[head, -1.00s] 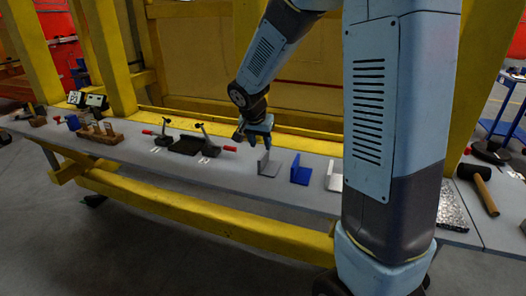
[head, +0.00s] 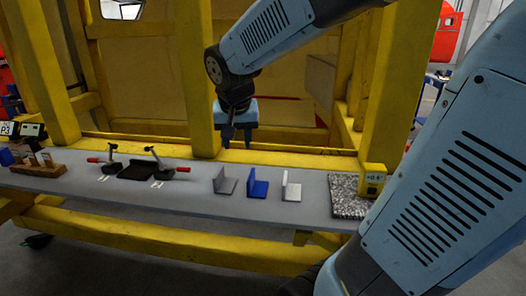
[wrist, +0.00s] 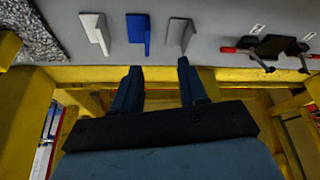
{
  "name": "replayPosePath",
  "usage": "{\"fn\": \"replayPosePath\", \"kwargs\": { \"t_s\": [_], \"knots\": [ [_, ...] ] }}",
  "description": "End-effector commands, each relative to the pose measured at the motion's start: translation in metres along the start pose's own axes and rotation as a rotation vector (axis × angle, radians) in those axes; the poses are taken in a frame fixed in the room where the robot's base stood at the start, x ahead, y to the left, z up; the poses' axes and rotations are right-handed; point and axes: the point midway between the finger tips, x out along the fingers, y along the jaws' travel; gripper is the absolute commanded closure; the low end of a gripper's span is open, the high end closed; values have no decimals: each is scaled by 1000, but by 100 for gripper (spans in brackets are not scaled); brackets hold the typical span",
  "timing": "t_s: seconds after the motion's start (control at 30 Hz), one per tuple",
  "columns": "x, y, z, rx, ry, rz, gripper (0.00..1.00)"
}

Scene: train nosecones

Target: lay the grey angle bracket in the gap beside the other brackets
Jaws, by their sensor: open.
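The grey angle bracket (head: 225,181) lies on the bench at the left end of a short row, one leg flat and one leg upright. The blue bracket (head: 258,184) is beside it, then the white bracket (head: 291,188); narrow bare strips separate them. In the wrist view the grey bracket (wrist: 179,35) is at the right, with the blue bracket (wrist: 138,32) in the middle and the white bracket (wrist: 95,30) at the left. My gripper (head: 237,140) is above and behind the row, apart from all brackets. Its fingers (wrist: 158,68) are open with nothing between them.
Two red-handled toggle clamps and a dark block (head: 135,171) stand left of the row. A wooden block with upright pieces (head: 38,164) is farther left. A speckled plate (head: 347,196) and a yellow device (head: 373,180) are at the right. Yellow posts and a rail stand behind.

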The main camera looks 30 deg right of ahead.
Motion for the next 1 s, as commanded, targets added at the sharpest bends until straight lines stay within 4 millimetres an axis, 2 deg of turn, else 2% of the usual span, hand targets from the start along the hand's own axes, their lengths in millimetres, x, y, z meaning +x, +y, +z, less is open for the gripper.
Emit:
{"fn": "replayPosePath", "kwargs": {
  "t_s": [0.03, 0.2, 0.5, 0.7, 1.0],
  "knots": [
    [-11, 7, 9, -21, 10, -14, 57],
    [-38, 26, 42, -118, 29, -63, 57],
    [-67, 46, 92, -273, 75, -136, 57],
    [-71, 51, 102, -310, 86, -152, 57],
    [-72, 51, 102, -313, 86, -153, 57]
  ]
}}
